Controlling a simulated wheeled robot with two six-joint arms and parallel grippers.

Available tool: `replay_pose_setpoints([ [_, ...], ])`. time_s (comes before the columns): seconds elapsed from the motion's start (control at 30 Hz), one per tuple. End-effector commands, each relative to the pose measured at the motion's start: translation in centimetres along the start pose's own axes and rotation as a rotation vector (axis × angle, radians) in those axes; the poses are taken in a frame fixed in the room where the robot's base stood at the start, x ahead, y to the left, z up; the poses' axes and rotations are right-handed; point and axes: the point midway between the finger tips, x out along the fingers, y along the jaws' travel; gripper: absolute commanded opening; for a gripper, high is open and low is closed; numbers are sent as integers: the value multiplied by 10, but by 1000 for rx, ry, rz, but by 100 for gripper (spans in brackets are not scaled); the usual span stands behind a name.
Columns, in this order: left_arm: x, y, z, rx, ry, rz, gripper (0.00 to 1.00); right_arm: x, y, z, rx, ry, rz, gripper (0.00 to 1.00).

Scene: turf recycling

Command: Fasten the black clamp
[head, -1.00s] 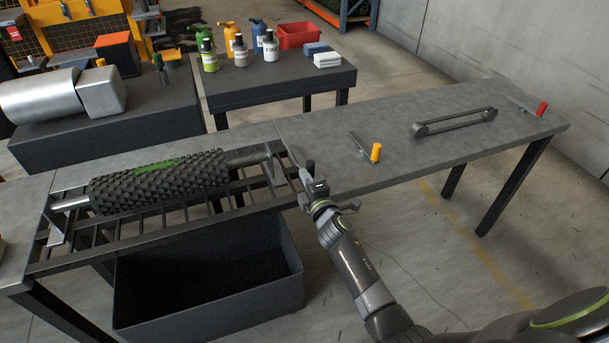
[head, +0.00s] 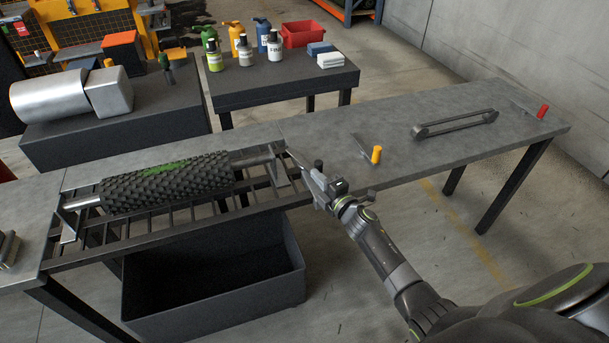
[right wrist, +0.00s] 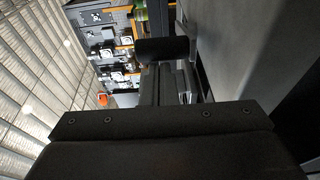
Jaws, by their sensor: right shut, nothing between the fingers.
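The black clamp's dark knob (head: 318,164) stands by the right end of the roller rack, close to my right gripper. A thin pale metal strip runs up and left beside it; the gripper hides how they join. My right gripper (head: 312,178) is shut and empty, pointing up and left at the table's near edge. In the right wrist view a black cylinder (right wrist: 165,50), probably this knob, lies just beyond the shut fingers (right wrist: 165,85). I cannot tell if they touch. The black studded roller (head: 165,180), with a green patch, lies on its rack. My left gripper is out of view.
A yellow-handled tool (head: 376,154), a dark elongated loop part (head: 455,124) and a red-handled tool (head: 542,111) lie on the grey table (head: 425,170). A black bin (head: 215,295) stands under the rack. The table's middle has free room.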

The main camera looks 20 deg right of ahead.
Motion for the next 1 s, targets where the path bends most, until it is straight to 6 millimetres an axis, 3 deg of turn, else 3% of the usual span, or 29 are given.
replay_pose_setpoints([
  [0.4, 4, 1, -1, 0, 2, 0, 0, -1, 0, 19, 1, 0, 2, 0],
  [1.0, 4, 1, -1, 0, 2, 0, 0, -1, 0, 20, 1, 0, 2, 0],
])
